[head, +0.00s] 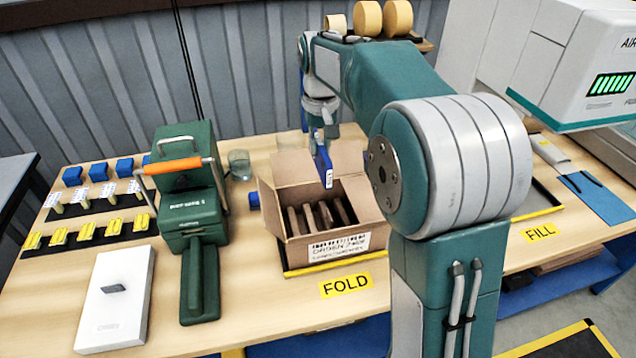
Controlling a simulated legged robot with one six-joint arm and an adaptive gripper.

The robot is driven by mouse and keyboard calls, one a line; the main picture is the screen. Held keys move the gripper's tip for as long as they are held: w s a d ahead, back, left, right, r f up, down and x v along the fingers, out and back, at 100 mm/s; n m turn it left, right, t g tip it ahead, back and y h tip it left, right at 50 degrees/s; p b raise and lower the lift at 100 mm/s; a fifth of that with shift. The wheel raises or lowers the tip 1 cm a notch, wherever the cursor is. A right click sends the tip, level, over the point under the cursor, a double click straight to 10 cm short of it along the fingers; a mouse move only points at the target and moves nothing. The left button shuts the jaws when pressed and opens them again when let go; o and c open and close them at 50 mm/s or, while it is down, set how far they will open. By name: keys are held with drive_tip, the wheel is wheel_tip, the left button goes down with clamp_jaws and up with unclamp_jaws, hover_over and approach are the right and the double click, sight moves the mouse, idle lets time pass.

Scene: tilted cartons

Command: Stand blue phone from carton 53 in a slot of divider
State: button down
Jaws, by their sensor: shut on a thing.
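My gripper (318,134) points down over the open cardboard carton (283,205) near the middle of the table. It is shut on the blue phone (322,160), a thin blue slab with a small white label near its lower end. The phone hangs roughly upright, slightly tilted, above the carton's opening. Inside the carton is a brown divider (311,213) with several upright slats and dark gaps between them. The fingertips are small and partly hidden here. The printing on the carton's front label is too small to read surely, so I cannot tell whether it is carton 53.
A green machine (190,203) with an orange handle stands left of the carton. A white box (117,300) lies at front left, with rows of small blue, white and yellow items behind it. A yellow FOLD label (346,286) lies before the carton. My arm hides the table to its right.

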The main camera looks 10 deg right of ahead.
drive_tip(key=shift+s+d+f, duration=0.1)
drive_tip(key=shift+f, duration=10.8)
drive_tip(key=shift+f, duration=0.2)
drive_tip(key=c, duration=0.5)
unclamp_jaws()
drive_tip(key=shift+c, duration=0.2)
wheel_tip(320, 180, up, 12)
